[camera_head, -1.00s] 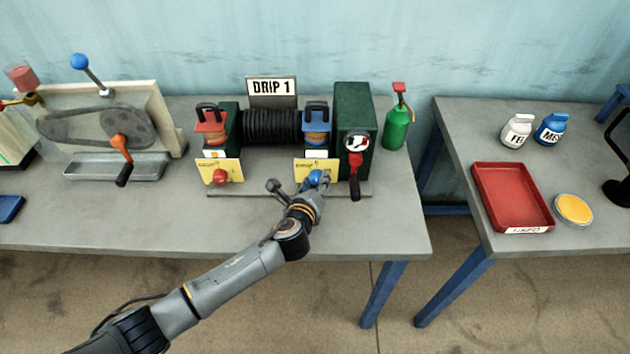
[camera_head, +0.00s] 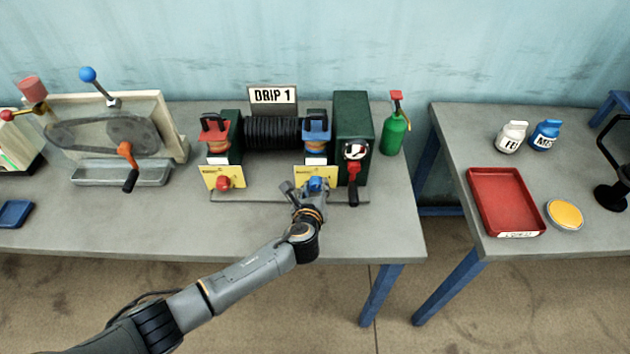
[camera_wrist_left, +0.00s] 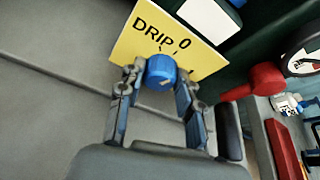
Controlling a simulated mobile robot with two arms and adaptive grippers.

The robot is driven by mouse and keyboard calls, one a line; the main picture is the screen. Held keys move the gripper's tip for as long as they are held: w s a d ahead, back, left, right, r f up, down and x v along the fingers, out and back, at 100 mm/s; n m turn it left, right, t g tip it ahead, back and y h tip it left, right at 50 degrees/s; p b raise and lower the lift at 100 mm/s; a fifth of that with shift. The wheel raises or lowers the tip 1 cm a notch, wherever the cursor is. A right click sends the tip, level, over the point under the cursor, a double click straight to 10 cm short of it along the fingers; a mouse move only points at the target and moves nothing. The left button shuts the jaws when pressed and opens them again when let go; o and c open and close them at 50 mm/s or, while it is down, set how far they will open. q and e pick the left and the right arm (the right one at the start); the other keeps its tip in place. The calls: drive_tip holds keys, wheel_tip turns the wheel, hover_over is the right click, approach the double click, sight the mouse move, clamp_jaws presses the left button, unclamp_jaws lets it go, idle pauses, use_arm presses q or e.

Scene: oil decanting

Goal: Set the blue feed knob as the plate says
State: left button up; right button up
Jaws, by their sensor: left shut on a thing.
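The blue feed knob (camera_head: 316,183) sits on the front of a yellow card (camera_head: 329,171) under the blue-capped oiler (camera_head: 317,137). In the left wrist view the knob (camera_wrist_left: 161,71) is between the two fingers of my left gripper (camera_wrist_left: 158,82), which is shut on it. The knob's exact pointer setting is hard to read. The white plate (camera_head: 272,95) behind the black ribbed part reads "DRIP 1". My right gripper is not in view.
A red knob (camera_head: 223,183) on its own yellow card stands to the left. A green oil can (camera_head: 394,132) is farther right. The table front (camera_head: 200,235) is clear.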

use_arm(q)
drive_tip(key=shift+d+r+m+y+p, duration=0.1)
drive_tip(key=shift+r+m+y+p, duration=0.15)
drive_tip(key=shift+m+y+p, duration=0.6)
drive_tip(key=shift+d+f+m+y+p, duration=0.15)
drive_tip(key=shift+m+y+p, duration=0.5)
drive_tip(key=shift+m+p, duration=0.6)
drive_tip(key=shift+m+y, duration=0.5)
drive_tip(key=shift+m, duration=0.3)
drive_tip(key=shift+f+m+y, duration=0.1)
drive_tip(key=shift+m+y, duration=0.3)
drive_tip(key=shift+m, duration=0.2)
drive_tip(key=o, duration=0.9)
